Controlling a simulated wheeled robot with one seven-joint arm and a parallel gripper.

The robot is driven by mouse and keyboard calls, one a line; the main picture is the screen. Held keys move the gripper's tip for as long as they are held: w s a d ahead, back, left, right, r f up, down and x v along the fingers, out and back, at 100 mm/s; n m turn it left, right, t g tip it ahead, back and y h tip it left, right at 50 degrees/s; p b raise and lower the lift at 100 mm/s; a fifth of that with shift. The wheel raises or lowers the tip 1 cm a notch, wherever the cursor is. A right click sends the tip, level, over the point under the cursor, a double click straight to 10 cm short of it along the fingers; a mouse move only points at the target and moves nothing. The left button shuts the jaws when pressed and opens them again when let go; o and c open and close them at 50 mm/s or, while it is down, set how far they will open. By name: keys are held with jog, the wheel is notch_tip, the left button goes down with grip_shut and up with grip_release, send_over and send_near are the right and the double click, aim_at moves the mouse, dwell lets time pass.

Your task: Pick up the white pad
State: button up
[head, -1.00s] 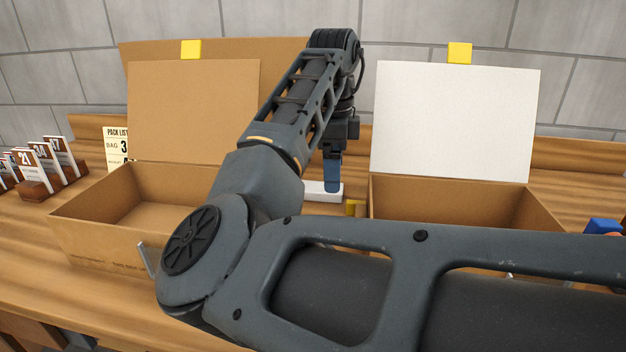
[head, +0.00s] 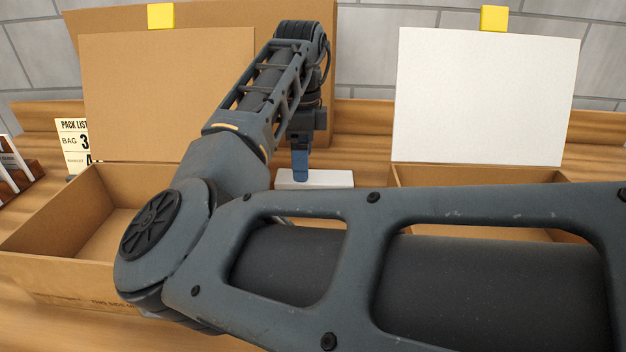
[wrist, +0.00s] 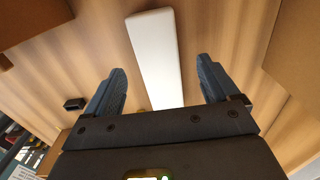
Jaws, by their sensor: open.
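The white pad (head: 325,179) lies on the wooden table between the two cardboard boxes, partly hidden by my arm in the head view. In the wrist view the pad (wrist: 155,55) is a long white block running up from between my fingers. My gripper (head: 300,178) points down at the pad's left part in the head view. In the wrist view my gripper (wrist: 158,88) is open, with one finger on each side of the pad and a gap to each. I cannot tell how high the fingertips are above the table.
An open cardboard box (head: 50,235) stands at left with its lid up. Another box (head: 480,175) with a white-faced lid (head: 485,95) stands at right. A pack list card (head: 73,140) and number cards (head: 12,160) are at far left. My arm hides much of the front.

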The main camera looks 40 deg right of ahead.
aim_at(314, 181)
jog(key=shift+a+f, duration=0.1)
jog(key=shift+f, duration=1.65)
jog(key=shift+s, duration=0.1)
jog(key=c, duration=1.1)
jog(key=shift+r, duration=0.1)
